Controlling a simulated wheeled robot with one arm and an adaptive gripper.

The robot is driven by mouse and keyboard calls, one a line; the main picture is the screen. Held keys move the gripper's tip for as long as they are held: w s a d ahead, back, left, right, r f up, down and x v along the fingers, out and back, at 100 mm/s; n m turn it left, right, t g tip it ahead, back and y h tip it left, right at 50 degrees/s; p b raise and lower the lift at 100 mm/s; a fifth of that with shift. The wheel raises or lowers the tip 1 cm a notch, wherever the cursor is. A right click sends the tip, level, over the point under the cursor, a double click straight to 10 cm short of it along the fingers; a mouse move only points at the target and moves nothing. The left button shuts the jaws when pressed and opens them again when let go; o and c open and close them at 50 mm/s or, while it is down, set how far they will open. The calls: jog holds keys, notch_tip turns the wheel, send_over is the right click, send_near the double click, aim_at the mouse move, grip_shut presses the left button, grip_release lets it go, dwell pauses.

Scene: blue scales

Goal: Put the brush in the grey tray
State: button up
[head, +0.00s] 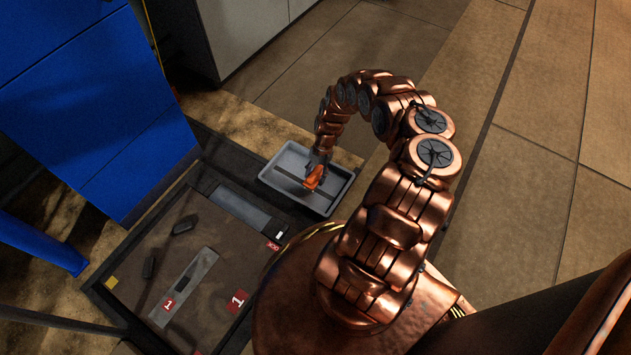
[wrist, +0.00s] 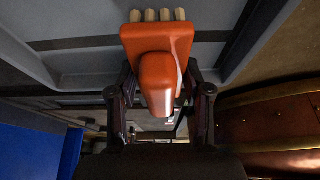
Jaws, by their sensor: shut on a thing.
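The brush (wrist: 158,50) has an orange body and a row of tan bristle tufts. My gripper (wrist: 158,88) is shut on it, with one dark finger on each side in the wrist view. In the head view the orange brush (head: 314,178) hangs below my gripper (head: 319,163), over the inside of the grey tray (head: 288,160). The grey tray also fills much of the background in the wrist view (wrist: 75,20). I cannot tell whether the brush touches the tray floor. My fingers and wrist hide part of the brush.
A dark-framed platform with a brown top (head: 200,265) lies left of the tray, with small dark objects and red number labels on it. Blue panels (head: 90,100) stand at the left. The tiled floor (head: 540,180) at the right is clear.

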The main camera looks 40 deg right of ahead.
aim_at(315, 180)
notch_tip(315, 180, down, 4)
jog(key=b, duration=0.2)
jog(key=shift+w+r+b, duration=0.1)
jog(key=shift+r+b, duration=0.05)
jog(key=shift+b, duration=0.15)
jog(key=o, duration=1.1)
